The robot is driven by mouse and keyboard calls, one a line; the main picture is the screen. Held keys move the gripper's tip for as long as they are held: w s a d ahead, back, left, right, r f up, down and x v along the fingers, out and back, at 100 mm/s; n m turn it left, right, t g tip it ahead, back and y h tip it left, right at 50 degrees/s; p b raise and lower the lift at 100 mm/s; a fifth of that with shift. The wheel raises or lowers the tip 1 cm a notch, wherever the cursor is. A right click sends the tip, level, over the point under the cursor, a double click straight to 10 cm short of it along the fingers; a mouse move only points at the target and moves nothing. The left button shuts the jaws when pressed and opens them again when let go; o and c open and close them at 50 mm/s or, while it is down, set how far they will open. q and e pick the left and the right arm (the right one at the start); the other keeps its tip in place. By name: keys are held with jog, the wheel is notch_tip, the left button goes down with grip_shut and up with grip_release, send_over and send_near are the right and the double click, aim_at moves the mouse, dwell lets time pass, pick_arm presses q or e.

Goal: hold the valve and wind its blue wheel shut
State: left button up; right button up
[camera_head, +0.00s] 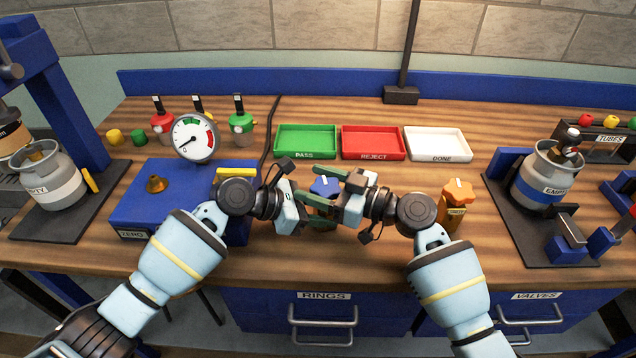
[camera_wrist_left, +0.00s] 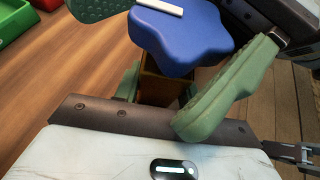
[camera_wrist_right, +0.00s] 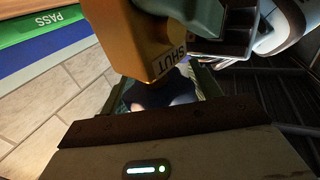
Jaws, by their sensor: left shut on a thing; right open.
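The valve has a blue wheel (camera_head: 322,187) with a white mark on its top, seen close in the left wrist view (camera_wrist_left: 180,38). Its brass-coloured body (camera_wrist_right: 150,45) carries a SHUT label in the right wrist view. My left gripper (camera_head: 320,208) is shut on the body below the wheel, above the front of the bench; its fingers are mostly hidden. My right gripper (camera_head: 319,179) is open, with one green finger on each side of the wheel. I cannot tell whether these fingers touch the wheel.
A blue box labelled ZERO (camera_head: 135,208) with a gauge (camera_head: 194,137) is at left. Green PASS (camera_head: 305,155), red REJECT (camera_head: 373,155) and white DONE (camera_head: 437,155) trays lie behind. An orange-wheeled valve (camera_head: 456,212) stands right of my right gripper.

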jog(key=c, duration=0.7)
jog(key=shift+m+t, duration=0.3)
jog(key=shift+t, duration=0.1)
jog(key=shift+w+d+f+m+t+h, duration=0.1)
jog(key=shift+w+f+m+t+h, duration=0.05)
jog(key=shift+m+t+h, duration=1.05)
jog(key=shift+w+d+m+t+h, duration=0.1)
jog(key=shift+m+t+h, duration=0.7)
jog(key=shift+t, duration=0.25)
jog(key=shift+w+d+m+t+h, duration=0.1)
jog(key=shift+m+t+h, duration=0.6)
jog(key=shift+t+h, duration=0.3)
jog(key=shift+m+t, duration=0.25)
jog(key=shift+m, duration=0.05)
jog(key=o, duration=0.7)
